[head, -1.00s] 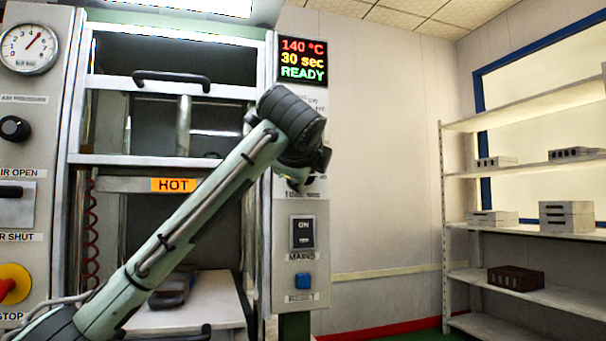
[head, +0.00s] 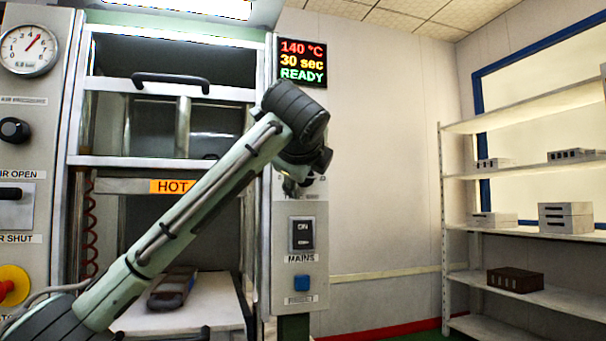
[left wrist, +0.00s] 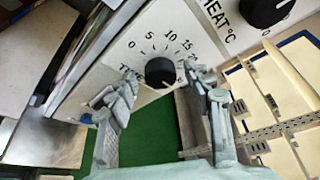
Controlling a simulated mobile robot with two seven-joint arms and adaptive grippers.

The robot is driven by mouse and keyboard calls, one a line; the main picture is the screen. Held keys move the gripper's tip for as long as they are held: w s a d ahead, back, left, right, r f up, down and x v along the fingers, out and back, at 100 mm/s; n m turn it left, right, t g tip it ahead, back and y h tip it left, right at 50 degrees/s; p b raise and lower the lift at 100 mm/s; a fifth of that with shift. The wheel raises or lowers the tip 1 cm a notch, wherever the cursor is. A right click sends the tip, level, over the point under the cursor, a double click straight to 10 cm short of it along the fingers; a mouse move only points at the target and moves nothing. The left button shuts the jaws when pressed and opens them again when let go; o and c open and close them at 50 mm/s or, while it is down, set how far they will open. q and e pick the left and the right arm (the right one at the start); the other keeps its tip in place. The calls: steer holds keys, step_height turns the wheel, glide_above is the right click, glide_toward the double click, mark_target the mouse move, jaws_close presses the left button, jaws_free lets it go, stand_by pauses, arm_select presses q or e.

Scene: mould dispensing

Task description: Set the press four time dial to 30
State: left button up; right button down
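The time dial (left wrist: 160,72) is a round black knob on a pale panel in the left wrist view. Scale numbers 0, 5, 10, 15 and part of 20 show around it; the rest is hidden. My left gripper (left wrist: 160,74) is open, with one finger on each side of the dial and visible gaps between fingers and knob. In the head view my left gripper (head: 294,184) is at the panel right of the press and covers the dial. The press display (head: 302,62) reads 140 °C, 30 sec, READY. My right gripper is not in view.
A heat dial (left wrist: 266,10) sits beside the time dial in the left wrist view. Below my gripper are the mains switch (head: 302,235) and a blue button (head: 302,283). A metal shelf (head: 540,232) stands right, with clear wall between.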

arm_select(q)
steer(key=s+r, duration=0.2)
steer(key=s, duration=0.9)
steer(key=shift+s+a+r, duration=0.15)
steer(key=shift+s+r, duration=0.05)
steer(key=shift+s, duration=0.2)
